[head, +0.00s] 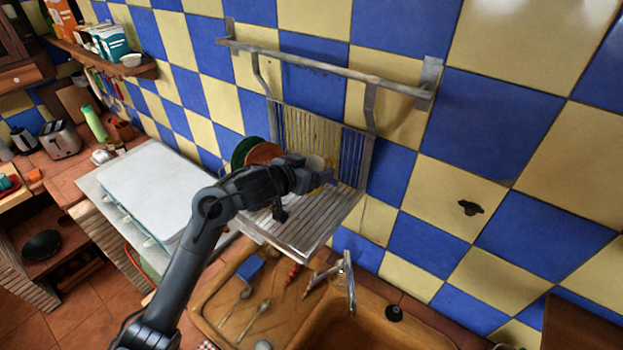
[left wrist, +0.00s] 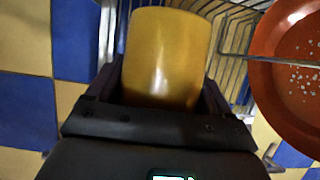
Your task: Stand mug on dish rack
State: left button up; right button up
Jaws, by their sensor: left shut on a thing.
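The mug (left wrist: 165,55) is yellow and fills the space between the fingers of my left gripper (left wrist: 160,85) in the left wrist view. My left gripper (head: 318,178) is shut on it. In the head view the mug (head: 315,162) shows only in part beside the gripper, over the dish rack. The metal dish rack (head: 310,228) hangs on the tiled wall above the sink, and its wires also show behind the mug in the left wrist view (left wrist: 238,35). I cannot tell whether the mug touches the rack. My right gripper is not in view.
An orange plate (head: 262,152) and a green plate (head: 240,150) stand in the rack's left part; the orange one is close in the left wrist view (left wrist: 290,90). A metal rail (head: 320,66) runs above. The sink (head: 210,305) with a tap (head: 347,275) lies below.

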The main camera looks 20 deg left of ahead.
pick_arm(q)
jog(key=shift+f, duration=1.95)
jog(key=shift+f, duration=0.1)
jog(key=shift+f, duration=0.15)
jog(key=o, duration=1.1)
